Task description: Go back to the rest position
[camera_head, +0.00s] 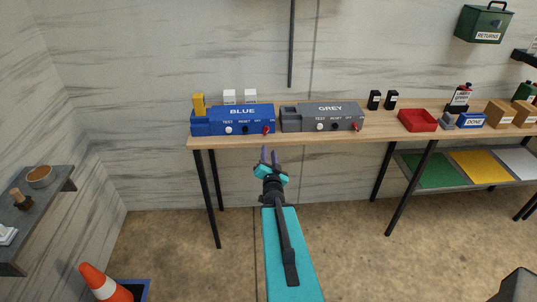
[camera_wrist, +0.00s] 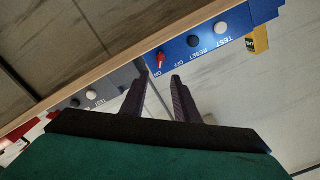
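My gripper (camera_head: 268,157) is in front of and below the table edge in the head view, on the turquoise arm. In the wrist view its two dark fingers (camera_wrist: 161,80) stand apart with nothing between them. The blue machine (camera_head: 240,122) stands on the table behind it; in the wrist view its front (camera_wrist: 190,45) shows upside down past the fingertips, with a red switch (camera_wrist: 160,60). I cannot tell from the pictures whether the fingers touch it; in the head view they look clear of it.
The wooden table (camera_head: 380,132) also bears a grey machine (camera_head: 322,118), a red tray (camera_head: 417,120) and small boxes at the right. A yellow piece (camera_head: 198,104) stands at the blue machine's left end. A cone (camera_head: 104,283) and a shelf (camera_head: 40,215) are at the left. The floor between is clear.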

